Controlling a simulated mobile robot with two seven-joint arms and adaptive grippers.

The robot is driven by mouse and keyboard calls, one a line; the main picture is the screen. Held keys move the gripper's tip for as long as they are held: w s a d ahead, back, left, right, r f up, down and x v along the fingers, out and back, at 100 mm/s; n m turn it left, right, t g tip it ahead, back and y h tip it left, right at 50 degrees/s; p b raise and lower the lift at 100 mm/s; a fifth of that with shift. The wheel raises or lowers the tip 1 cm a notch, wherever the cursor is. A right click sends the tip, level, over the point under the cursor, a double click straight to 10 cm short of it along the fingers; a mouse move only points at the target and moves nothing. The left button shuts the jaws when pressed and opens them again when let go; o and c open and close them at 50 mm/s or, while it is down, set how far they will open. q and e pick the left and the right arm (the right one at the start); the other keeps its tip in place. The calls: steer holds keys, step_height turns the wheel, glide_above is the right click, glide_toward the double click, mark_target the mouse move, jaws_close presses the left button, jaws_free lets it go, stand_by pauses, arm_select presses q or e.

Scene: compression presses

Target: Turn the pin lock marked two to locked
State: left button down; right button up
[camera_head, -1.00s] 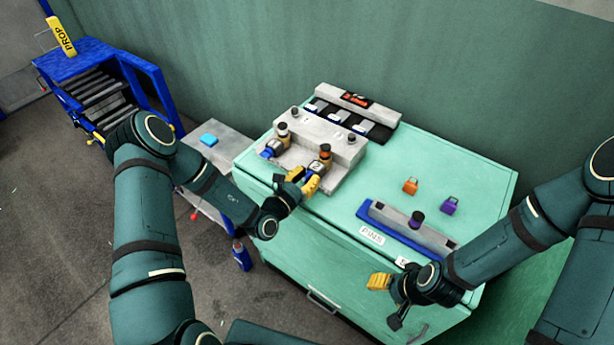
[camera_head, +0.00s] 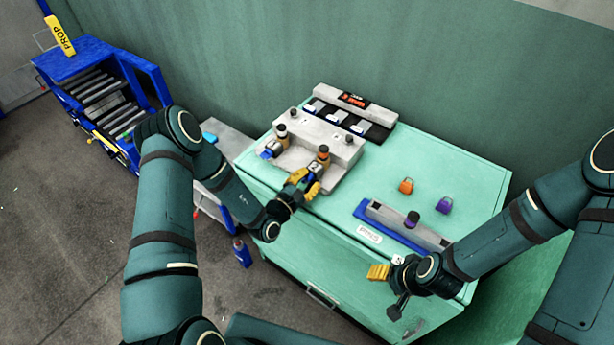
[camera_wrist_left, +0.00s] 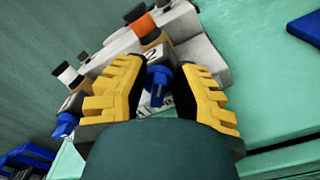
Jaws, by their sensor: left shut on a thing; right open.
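The pin lock marked two (camera_head: 319,161) is the right one of two on a grey block, with an orange-and-black pin standing in it. Its blue handle (camera_wrist_left: 159,82) shows between the yellow fingers in the left wrist view. My left gripper (camera_head: 308,179) is shut on this handle, at the front of the block. The fingers hide much of the handle in the head view, so I cannot tell its exact turn. My right gripper (camera_head: 384,283) is open and empty, over the front right of the green cabinet.
The other pin lock (camera_head: 273,147), with a blue handle, sits close on the left.

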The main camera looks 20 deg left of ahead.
arm_select(q)
steer(key=m, duration=0.4)
steer(key=shift+d+f+m, duration=0.15)
steer(key=shift+d+m, duration=0.05)
steer(key=shift+m, duration=0.2)
steer(key=m, duration=0.5)
steer(key=shift+f, duration=0.2)
steer(key=shift+m, duration=0.3)
steer(key=c, duration=1.1)
jaws_free()
steer(key=shift+o, duration=0.4)
steer(key=shift+w+f, duration=0.1)
steer(key=v, duration=1.2)
